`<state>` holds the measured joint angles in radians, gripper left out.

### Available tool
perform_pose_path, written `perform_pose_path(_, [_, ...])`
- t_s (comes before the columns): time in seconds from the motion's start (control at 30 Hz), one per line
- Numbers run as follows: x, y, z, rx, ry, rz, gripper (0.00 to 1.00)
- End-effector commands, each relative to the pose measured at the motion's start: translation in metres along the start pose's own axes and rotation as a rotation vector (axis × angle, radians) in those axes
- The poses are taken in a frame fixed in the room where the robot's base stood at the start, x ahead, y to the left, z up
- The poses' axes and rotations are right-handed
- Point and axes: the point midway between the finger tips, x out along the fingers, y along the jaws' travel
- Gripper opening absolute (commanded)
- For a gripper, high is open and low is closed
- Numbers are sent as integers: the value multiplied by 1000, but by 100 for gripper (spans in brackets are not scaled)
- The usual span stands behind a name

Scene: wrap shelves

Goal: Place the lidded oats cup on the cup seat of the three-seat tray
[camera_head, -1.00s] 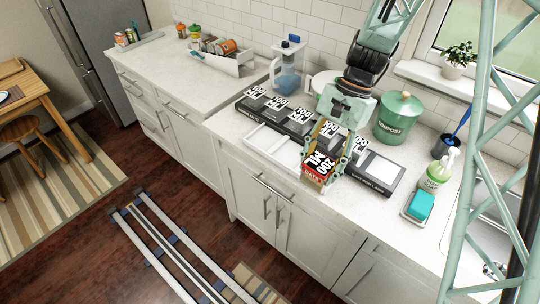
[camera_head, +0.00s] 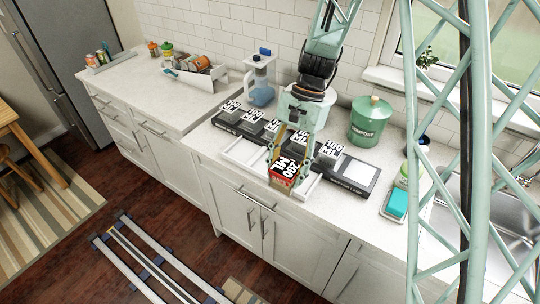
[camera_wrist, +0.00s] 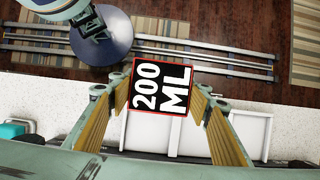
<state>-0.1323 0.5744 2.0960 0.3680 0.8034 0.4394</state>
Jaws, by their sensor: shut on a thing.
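The oats cup (camera_head: 287,172) has a black lid marked 200 ML and a red band below. My gripper (camera_head: 293,156) is shut on it, one finger on each side. In the wrist view the lid (camera_wrist: 162,90) sits between the yellow-padded fingers (camera_wrist: 162,108). The white three-seat tray (camera_head: 243,155) lies on the counter under and beside the cup. In the wrist view the tray (camera_wrist: 252,133) shows behind the cup, partly hidden by it. The cup appears held above the tray's right part; I cannot tell the exact gap.
A long black rack (camera_head: 226,121) with several 100 ML blocks lies behind the tray. A green compost bin (camera_head: 370,122) stands behind it. A soap bottle (camera_head: 408,176) and teal sponge (camera_head: 397,203) are at the right by the sink. The left counter's front is clear.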

Motion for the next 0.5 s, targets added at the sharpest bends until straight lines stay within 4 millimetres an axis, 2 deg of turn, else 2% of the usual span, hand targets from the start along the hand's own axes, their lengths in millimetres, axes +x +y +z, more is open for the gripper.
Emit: perform_pose_path(0.5, [-12,-64,-49,-2,1,0,33])
